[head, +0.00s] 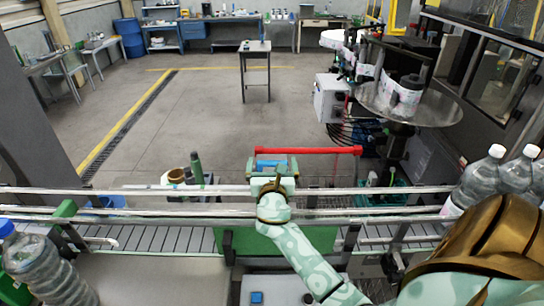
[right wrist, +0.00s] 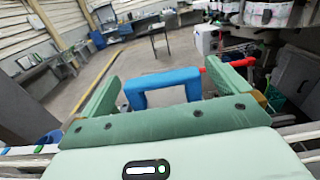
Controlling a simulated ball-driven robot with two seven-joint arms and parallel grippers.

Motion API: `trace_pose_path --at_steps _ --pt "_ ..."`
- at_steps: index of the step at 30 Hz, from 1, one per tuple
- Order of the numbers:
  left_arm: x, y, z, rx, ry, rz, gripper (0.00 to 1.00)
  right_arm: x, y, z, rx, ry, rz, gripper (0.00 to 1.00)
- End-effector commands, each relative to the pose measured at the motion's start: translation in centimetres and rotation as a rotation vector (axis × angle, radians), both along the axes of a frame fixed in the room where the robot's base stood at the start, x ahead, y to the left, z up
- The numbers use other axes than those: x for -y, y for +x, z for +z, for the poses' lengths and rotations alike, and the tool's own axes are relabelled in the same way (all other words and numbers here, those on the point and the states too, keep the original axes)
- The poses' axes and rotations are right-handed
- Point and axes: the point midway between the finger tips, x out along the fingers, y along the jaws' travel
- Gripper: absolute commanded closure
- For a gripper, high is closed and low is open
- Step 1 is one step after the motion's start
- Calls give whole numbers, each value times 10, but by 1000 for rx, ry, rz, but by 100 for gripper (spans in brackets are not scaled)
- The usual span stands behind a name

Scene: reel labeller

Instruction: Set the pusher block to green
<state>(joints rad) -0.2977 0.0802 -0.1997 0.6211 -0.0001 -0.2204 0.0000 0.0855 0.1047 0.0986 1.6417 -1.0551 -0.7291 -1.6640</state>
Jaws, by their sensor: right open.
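My right gripper (head: 272,166) reaches out over the conveyor rails in the head view, with its green fingers spread open. A blue U-shaped handle (head: 271,163) lies between and just beyond the fingers. In the right wrist view the blue handle (right wrist: 164,80) spans most of the gap between the fingers of my right gripper (right wrist: 167,85); a gap shows at its left end. A red bar (head: 318,151) runs behind the handle to the right; it also shows in the right wrist view (right wrist: 228,76). I cannot tell which part is the pusher block. My left gripper is not in view.
Metal guard rails (head: 150,191) cross the view along the slatted conveyor. Clear bottles (head: 484,178) stand at the right, and another bottle (head: 45,265) is at the lower left. A round reel table (head: 440,106) stands back right.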

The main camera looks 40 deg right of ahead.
Motion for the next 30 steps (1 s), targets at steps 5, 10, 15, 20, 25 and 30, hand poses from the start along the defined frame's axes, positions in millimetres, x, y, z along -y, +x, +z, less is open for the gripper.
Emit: trace_pose_path --at_steps 5,10,15,20,25,30 --pt "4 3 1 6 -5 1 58 16 19 0 -1 -2 -1 0" --pt "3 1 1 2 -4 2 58 21 25 0 0 0 0 0" --pt "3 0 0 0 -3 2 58 21 25 -1 0 0 0 0" --pt "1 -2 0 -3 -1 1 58 21 25 -1 0 0 0 31" --pt "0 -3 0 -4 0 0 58 21 25 -1 0 0 0 59" --pt "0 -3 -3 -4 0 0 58 13 32 -1 0 1 1 59"
